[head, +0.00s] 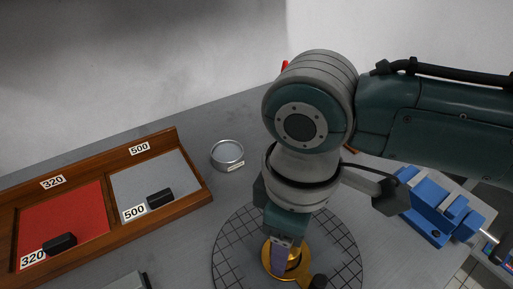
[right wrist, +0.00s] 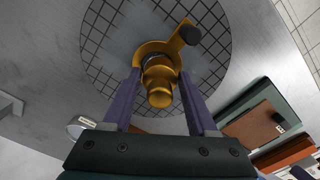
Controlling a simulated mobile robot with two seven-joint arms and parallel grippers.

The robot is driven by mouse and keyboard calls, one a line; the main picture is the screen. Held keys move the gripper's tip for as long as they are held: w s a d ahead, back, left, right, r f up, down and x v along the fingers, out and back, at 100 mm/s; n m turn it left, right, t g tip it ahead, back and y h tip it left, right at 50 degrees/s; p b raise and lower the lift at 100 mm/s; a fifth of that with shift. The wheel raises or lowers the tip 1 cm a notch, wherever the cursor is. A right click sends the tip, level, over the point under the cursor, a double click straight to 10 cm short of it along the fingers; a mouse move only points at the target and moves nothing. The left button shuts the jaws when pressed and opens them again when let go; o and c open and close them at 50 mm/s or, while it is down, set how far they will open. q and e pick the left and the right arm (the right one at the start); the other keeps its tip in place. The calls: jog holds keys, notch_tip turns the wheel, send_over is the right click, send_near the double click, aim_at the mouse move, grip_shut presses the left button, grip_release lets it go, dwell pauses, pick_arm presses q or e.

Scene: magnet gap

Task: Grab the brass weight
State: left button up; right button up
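The brass weight (right wrist: 159,88) is a golden, stepped knob-like piece. It appears to stand in or on a golden fixture (right wrist: 186,48) with a black knob. In the head view the golden fixture (head: 294,264) sits on a round gridded plate (head: 236,242), and my right gripper covers much of it. My right gripper (right wrist: 158,75) has its two purple fingers apart, one on each side of the weight, with gaps visible. In the head view this gripper (head: 281,256) points down at the golden piece. My left gripper is out of view.
A wooden tray (head: 192,203) with red and grey sheets and black blocks lies left. A round tin (head: 227,153) stands behind the plate. A blue vise (head: 437,209) is at right. A grey block (head: 126,281) sits at the front edge.

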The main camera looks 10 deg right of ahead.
grip_shut()
jog(key=shift+r, duration=0.1)
dwell(0.6)
